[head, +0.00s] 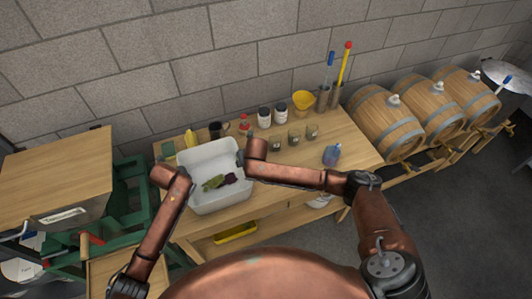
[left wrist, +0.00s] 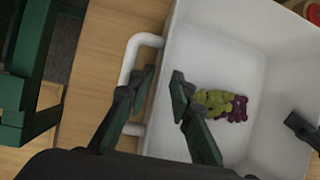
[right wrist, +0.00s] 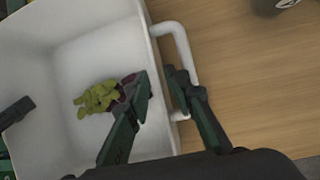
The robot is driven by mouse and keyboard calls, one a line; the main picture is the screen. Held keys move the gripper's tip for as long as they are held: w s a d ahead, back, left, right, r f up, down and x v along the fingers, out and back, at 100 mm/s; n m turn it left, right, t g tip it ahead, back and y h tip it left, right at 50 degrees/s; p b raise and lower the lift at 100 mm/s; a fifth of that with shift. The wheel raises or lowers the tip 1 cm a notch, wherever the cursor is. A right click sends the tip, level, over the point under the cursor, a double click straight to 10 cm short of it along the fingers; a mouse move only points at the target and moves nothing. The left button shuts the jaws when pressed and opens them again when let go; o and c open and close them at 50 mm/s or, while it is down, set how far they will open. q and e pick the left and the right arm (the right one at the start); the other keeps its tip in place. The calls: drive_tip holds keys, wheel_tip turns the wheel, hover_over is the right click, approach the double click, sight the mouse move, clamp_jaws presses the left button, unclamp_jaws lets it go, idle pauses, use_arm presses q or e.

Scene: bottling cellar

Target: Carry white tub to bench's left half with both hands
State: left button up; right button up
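The white tub (head: 212,158) stands on the left part of the wooden bench (head: 262,205). A green and a purple grape-like bunch lie in it; they also show in the left wrist view (left wrist: 215,100). My left gripper (left wrist: 164,74) is at the tub's left side, fingers apart, one inside the wall and one outside by the white handle (left wrist: 128,62). My right gripper (right wrist: 157,73) straddles the opposite wall the same way, its outer finger by the other handle (right wrist: 188,55). A gap shows between each pair of fingertips. In the head view my arms partly hide both grippers.
A dark mug (head: 217,130), red-topped bottle (head: 245,124), dark jars (head: 264,117), yellow bowl (head: 303,101) and several small jars (head: 281,144) stand behind and right of the tub. A blue bottle (head: 331,155) is at the right. Barrels (head: 386,122) stand beyond; a green frame (head: 128,200) is left.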

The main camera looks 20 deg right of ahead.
use_arm(q)
drive_tip(key=shift+s+a+r, duration=0.1)
drive_tip(key=shift+r, duration=0.2)
use_arm(e)
drive_tip(key=shift+w, duration=0.1)
use_arm(q)
drive_tip(key=v, duration=0.7)
use_arm(e)
drive_tip(key=v, duration=1.2)
use_arm(q)
drive_tip(key=shift+s+r, duration=0.1)
